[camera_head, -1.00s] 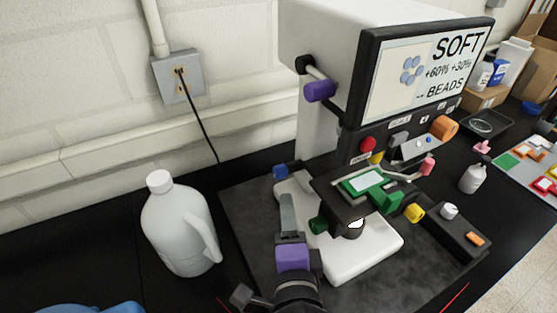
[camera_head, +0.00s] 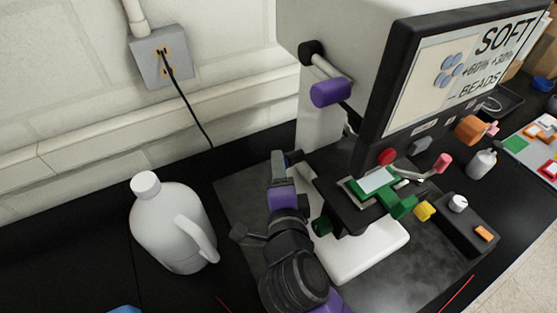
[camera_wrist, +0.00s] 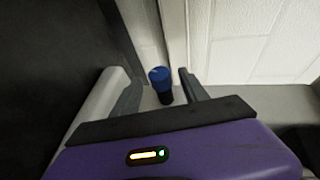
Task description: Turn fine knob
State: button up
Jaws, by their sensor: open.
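A small blue knob with a dark shaft (camera_wrist: 160,75) shows in the wrist view, between and slightly beyond the fingertips of my gripper (camera_wrist: 157,88). The fingers are open on either side of it, with gaps showing. Which knob is the fine one is not readable by a label. In the head view my gripper (camera_head: 282,160) is at the back left of the machine, by the blue knob, which it mostly hides.
A white jug (camera_head: 170,228) stands left of the arm. A large purple knob (camera_head: 330,92) sticks out beside the screen (camera_head: 450,75). Yellow (camera_head: 425,210) and red (camera_head: 386,157) knobs are to the right. A wall outlet (camera_head: 160,57) has a cable hanging down.

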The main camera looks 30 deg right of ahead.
jog(key=shift+x, duration=1.5)
jog(key=shift+c, duration=0.2)
grip_shut()
jog(key=shift+d+f+m+t+b, duration=0.1)
jog(key=shift+f+m+t+b, duration=0.25)
jog(key=shift+b, duration=0.35)
jog(key=shift+r+t+h+b, duration=0.15)
jog(key=shift+t+h+b, duration=0.35)
jog(key=shift+t+b, duration=0.35)
jog(key=shift+r, duration=0.1)
jog(key=shift+o, duration=0.2)
grip_release()
